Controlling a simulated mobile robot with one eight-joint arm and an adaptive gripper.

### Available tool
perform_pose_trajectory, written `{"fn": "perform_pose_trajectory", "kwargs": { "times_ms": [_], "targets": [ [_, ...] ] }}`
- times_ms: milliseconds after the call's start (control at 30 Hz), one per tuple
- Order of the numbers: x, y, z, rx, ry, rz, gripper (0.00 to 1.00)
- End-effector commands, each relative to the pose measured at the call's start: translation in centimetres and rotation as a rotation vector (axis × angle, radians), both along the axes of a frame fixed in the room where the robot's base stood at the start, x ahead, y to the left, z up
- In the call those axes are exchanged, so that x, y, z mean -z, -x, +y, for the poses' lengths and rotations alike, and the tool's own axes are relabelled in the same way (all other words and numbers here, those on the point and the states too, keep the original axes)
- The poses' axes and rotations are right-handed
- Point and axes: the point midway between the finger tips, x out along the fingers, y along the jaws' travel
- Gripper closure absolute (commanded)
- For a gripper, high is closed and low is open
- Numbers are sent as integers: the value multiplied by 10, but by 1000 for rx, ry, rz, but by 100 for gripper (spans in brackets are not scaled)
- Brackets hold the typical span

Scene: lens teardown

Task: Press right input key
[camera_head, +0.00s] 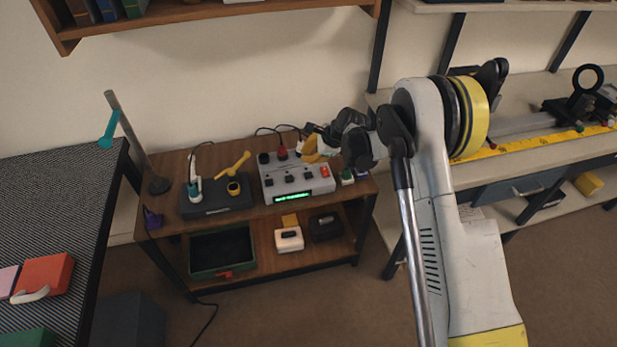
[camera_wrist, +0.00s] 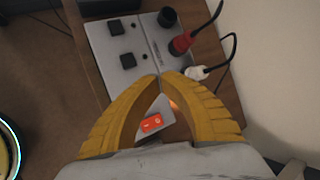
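The grey control box (camera_head: 296,183) stands on the top shelf of the wooden cart. It has a row of dark square keys, a red-orange switch (camera_head: 325,171) at its right end and a green-lit display on its front. The right key (camera_head: 308,174) shows in the head view. In the wrist view two keys show, the middle one (camera_wrist: 127,61) nearest my fingers; the right key seems hidden behind a finger. My gripper (camera_wrist: 159,75) has its yellow fingertips together, with nothing between them. In the head view my gripper (camera_head: 309,157) is over the box's rear right part. Contact cannot be told.
Red (camera_wrist: 180,43) and white (camera_wrist: 196,72) plugs with cables stand along the box's back edge, close to my fingers. A black box with a yellow lever (camera_head: 236,162) is to its left. A small green-and-white item (camera_head: 347,176) is to its right.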

Motion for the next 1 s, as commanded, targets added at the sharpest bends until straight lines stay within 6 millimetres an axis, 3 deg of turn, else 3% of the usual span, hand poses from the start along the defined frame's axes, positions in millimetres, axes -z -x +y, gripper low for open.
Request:
{"fn": "perform_pose_trajectory", "kwargs": {
  "times_ms": [200,333,1000],
  "targets": [
    [36,0,0,0,0,0,100],
    [48,0,0,0,0,0,100],
    [51,0,0,0,0,0,100]
  ]
}}
